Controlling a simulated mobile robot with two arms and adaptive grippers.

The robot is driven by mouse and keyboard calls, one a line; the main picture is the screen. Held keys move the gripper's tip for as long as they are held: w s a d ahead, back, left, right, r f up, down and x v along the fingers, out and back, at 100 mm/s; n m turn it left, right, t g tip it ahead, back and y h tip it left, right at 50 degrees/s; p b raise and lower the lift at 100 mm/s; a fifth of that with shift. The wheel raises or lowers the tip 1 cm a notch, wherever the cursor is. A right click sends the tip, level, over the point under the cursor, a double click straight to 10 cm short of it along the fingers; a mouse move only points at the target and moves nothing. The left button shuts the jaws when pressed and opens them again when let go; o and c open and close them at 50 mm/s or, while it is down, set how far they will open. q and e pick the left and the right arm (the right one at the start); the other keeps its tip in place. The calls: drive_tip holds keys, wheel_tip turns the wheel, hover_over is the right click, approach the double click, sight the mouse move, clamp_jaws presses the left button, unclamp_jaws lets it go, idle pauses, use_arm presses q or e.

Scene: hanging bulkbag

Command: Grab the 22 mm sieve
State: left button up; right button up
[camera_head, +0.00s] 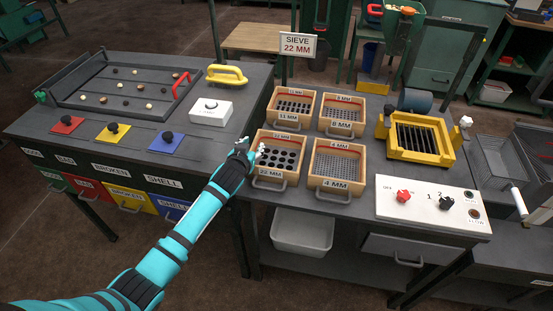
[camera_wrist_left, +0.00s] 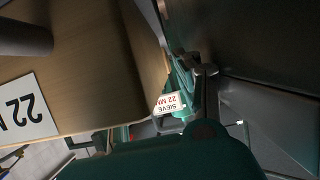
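The 22 mm sieve (camera_head: 278,158) is a light wooden box with large round holes, a front label and a grey front handle (camera_head: 268,183). It sits at the front left of a group of sieves on the grey bench. My left gripper (camera_head: 254,152) is at its upper left side, fingers apart and nothing between them. In the left wrist view the wooden side of the sieve (camera_wrist_left: 85,65) and its upside-down label (camera_wrist_left: 25,112) are close. A gripper finger (camera_wrist_left: 205,72) shows beside it; contact is unclear. My right gripper is out of view.
The 4 mm sieve (camera_head: 336,165) stands close on the right, and two more sieves stand behind. A sign (camera_head: 299,45) reads SIEVE 22 MM. A yellow frame (camera_head: 418,140) and a white control panel (camera_head: 428,204) are further right. A white box (camera_head: 204,112) is on the left table.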

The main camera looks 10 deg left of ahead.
use_arm(q)
clamp_jaws()
idle(0.4)
